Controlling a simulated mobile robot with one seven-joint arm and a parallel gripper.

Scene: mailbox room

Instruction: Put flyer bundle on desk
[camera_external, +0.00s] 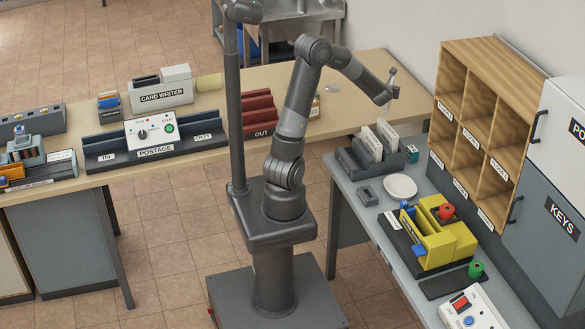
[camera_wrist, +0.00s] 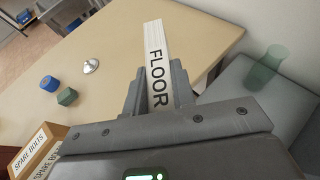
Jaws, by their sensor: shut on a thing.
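My gripper (camera_wrist: 160,92) is shut on a white, slab-like bundle (camera_wrist: 155,45) with black lettering that reads FLOOR, which appears to be the flyer bundle. The bundle stands up between the fingers, and its lower part is hidden by them. In the external view my gripper (camera_external: 391,88) is raised over the right end of the long tan desk (camera_external: 360,76), and the bundle is too small there to make out well. The desk top (camera_wrist: 110,32) also shows in the wrist view, below and beyond the bundle.
A rack with white bundles (camera_external: 368,143) stands on the grey counter beside wooden pigeonholes (camera_external: 478,125). The desk's right part is mostly clear.

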